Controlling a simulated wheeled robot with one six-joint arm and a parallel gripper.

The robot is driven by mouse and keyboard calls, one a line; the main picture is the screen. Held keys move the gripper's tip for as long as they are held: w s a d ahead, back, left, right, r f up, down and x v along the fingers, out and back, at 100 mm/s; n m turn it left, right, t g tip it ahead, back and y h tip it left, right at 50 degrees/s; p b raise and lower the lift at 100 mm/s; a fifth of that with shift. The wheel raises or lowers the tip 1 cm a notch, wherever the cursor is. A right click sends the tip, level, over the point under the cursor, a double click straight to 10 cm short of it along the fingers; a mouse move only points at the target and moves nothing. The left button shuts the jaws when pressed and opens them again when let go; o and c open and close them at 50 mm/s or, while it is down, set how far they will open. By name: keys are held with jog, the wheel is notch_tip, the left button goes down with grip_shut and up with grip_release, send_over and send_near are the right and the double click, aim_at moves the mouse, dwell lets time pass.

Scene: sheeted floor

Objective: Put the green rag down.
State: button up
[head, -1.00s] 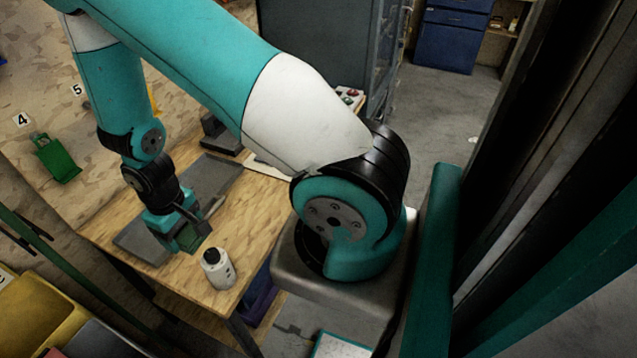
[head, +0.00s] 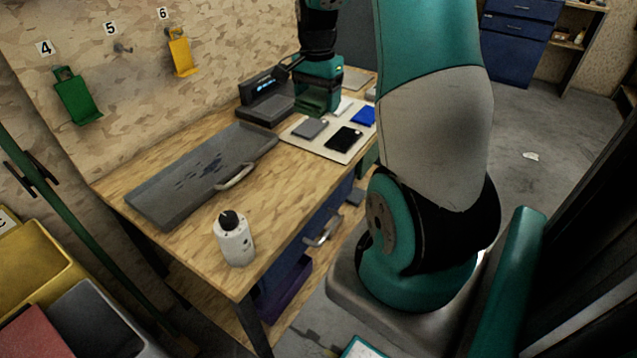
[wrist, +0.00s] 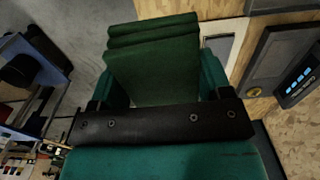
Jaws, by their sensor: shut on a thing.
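The green rag (wrist: 153,55) is a folded dark green cloth held between my gripper's jaws in the wrist view. In the head view my gripper (head: 318,98) points down, shut on the rag, above the far part of the workbench. It is over or near the back of a pale board (head: 306,142) bearing grey, black and blue flat pieces. The rag appears to hang clear of the bench, but its exact height is hard to tell. Its part inside the jaws is hidden.
A grey tray (head: 165,205) with dark stains and a handle lies on the workbench (head: 190,258). A white bottle (head: 234,242) stands near the front edge. A dark device with a lit display (head: 264,87) sits behind. Bare wood lies between bottle and board.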

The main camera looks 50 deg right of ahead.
aim_at(318, 174)
notch_tip(318, 174, down, 19)
jog(key=shift+f+p, duration=0.2)
jog(key=shift+p, duration=0.2)
jog(key=shift+f, duration=0.1)
jog(key=shift+f, duration=0.15)
jog(key=o, duration=1)
jog(key=shift+c, duration=0.2)
